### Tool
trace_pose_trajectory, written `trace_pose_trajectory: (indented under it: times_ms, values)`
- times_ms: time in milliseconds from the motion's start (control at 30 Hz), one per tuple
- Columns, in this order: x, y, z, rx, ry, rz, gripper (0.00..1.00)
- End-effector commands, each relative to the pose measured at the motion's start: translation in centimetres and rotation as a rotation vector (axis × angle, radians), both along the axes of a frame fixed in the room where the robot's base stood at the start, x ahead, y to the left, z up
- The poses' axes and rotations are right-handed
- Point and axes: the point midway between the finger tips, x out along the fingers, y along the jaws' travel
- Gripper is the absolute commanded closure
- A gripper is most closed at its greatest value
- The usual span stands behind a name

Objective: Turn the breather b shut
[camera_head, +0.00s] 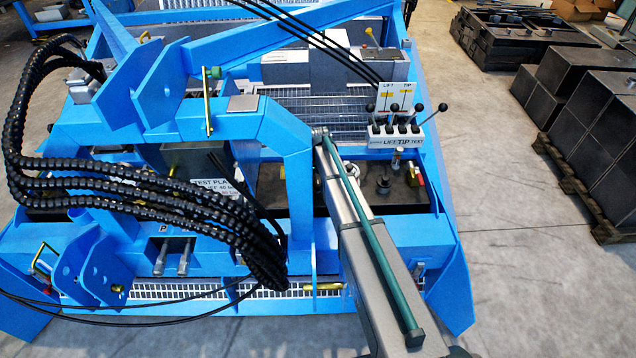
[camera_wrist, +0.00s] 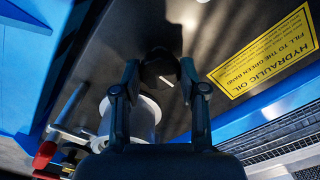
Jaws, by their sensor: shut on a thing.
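In the wrist view a dark round cap (camera_wrist: 157,72) with a short white line on top stands on the dark tank top. I take it for breather b, but no letter shows on it. My gripper (camera_wrist: 160,67) has one finger on each side of the cap and is shut on it. In the head view my own arm reaches in from the lower right, over the tank, and my gripper and the held cap cannot be made out there. How far the cap is turned cannot be told.
Beside the cap are a pale cylinder (camera_wrist: 143,117) and a red handle (camera_wrist: 45,154). A yellow hydraulic oil label (camera_wrist: 266,50) lies at right. Black hoses (camera_head: 140,190) hang left.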

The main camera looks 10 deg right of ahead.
Motion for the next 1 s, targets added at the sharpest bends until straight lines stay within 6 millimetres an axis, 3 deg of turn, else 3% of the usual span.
trace_pose_trajectory:
  times_ms: [233,267,400,767,1000]
  values:
    - [0.1,0.0,0.1,0.0,-0.002,-0.002,0.93]
    - [0.1,0.0,0.1,0.0,-0.002,-0.002,0.55]
    - [0.0,0.0,0.0,0.0,-0.001,-0.001,0.33]
    - [0.0,0.0,0.2,0.001,-0.001,0.0,0.33]
    - [0.0,0.0,3.0,0.001,-0.003,0.0,0.33]
